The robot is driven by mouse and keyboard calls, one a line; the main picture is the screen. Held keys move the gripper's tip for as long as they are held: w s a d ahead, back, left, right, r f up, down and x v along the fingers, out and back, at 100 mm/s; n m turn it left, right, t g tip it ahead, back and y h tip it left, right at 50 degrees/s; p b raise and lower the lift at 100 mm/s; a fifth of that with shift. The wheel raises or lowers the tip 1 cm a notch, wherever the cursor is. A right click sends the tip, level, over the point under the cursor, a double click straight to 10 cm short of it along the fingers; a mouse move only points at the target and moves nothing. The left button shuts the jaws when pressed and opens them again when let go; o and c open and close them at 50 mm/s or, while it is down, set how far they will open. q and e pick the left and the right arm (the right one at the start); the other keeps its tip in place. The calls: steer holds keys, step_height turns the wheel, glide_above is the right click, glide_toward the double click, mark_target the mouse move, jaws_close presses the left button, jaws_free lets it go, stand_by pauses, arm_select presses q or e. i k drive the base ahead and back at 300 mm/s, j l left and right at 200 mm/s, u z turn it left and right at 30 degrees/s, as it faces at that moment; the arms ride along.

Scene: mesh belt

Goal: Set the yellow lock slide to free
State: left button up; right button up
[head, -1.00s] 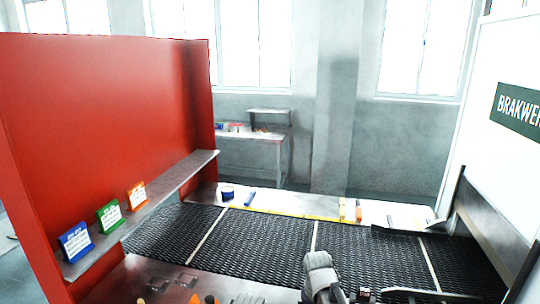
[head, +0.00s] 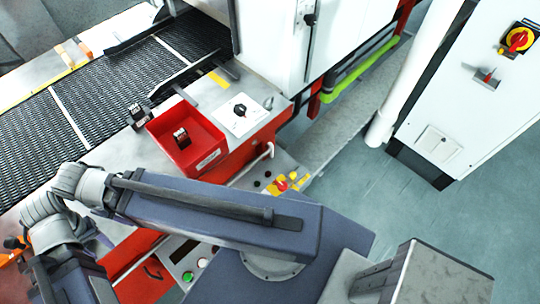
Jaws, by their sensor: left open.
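I cannot make out the yellow lock slide for certain. A short yellow strip (head: 220,80) shows on the steel top beside the white machine housing. My left arm (head: 215,210) reaches from the lower right to the left edge, over the front of the bench. My left gripper is at the lower left, largely hidden by the arm links and small in the picture, and nothing is seen held in it. It is well away from the yellow strip. My right gripper is not in view.
A red tray (head: 190,135) holds a small dark part. A white plate with a black knob (head: 240,110) is beside it. A panel with a red button on yellow (head: 281,186) is at the front edge. A white cabinet (head: 470,105) carries a red-yellow switch (head: 517,40). Free floor lies between.

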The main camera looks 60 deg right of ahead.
mark_target(292, 178)
steer(key=j+z, duration=0.15)
steer(key=z, duration=1.2)
steer(key=l+z, duration=0.1)
steer(key=z, duration=0.95)
steer(key=k+j+z, duration=0.3)
steer(key=j, duration=0.15)
